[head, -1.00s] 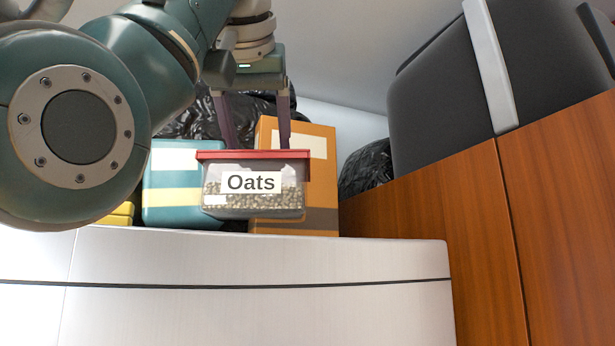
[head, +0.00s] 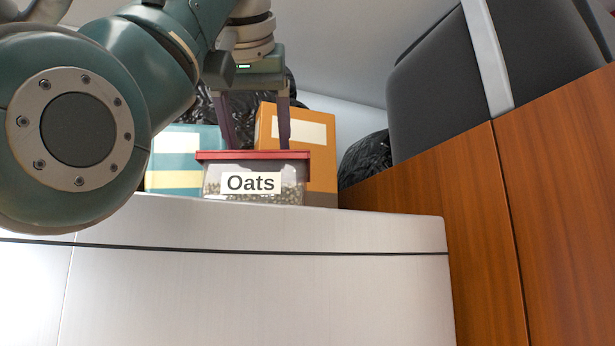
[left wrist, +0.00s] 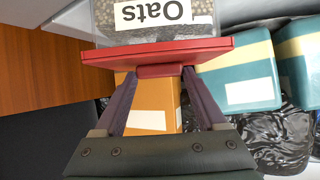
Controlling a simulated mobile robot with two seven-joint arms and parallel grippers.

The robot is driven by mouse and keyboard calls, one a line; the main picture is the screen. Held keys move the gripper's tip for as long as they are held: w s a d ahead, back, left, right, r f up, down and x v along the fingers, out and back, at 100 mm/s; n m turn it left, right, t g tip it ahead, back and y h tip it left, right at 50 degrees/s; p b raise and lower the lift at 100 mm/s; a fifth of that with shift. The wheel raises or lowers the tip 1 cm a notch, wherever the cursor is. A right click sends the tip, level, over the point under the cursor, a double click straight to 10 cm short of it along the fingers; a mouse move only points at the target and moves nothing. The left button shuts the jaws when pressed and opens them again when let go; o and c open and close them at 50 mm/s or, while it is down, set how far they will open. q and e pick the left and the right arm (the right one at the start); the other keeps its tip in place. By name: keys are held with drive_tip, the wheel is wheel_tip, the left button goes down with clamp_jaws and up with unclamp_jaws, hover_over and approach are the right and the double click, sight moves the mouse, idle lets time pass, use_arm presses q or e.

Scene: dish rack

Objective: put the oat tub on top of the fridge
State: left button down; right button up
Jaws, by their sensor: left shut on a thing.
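The oat tub (head: 254,183) is a clear box with a red lid and an "Oats" label. It is upright, and its lower edge is hidden behind the front edge of the fridge top. The fridge (head: 270,285) is the white body below it. My left gripper (head: 255,148) points down and is shut on the tub's red lid. In the left wrist view the fingers meet the handle of the lid on the oat tub (left wrist: 165,30). I cannot tell whether the tub touches the fridge top. My right gripper is not in view.
An orange box (head: 318,160) and a teal box (head: 175,172) stand behind the tub. Black bags (head: 367,160) lie further back. A wooden cabinet (head: 470,220) with a dark case (head: 440,80) on it stands at the right.

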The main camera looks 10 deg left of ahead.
use_arm(q)
drive_tip(key=shift+f, duration=0.15)
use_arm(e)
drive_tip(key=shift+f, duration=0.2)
use_arm(q)
unclamp_jaws()
idle(0.3)
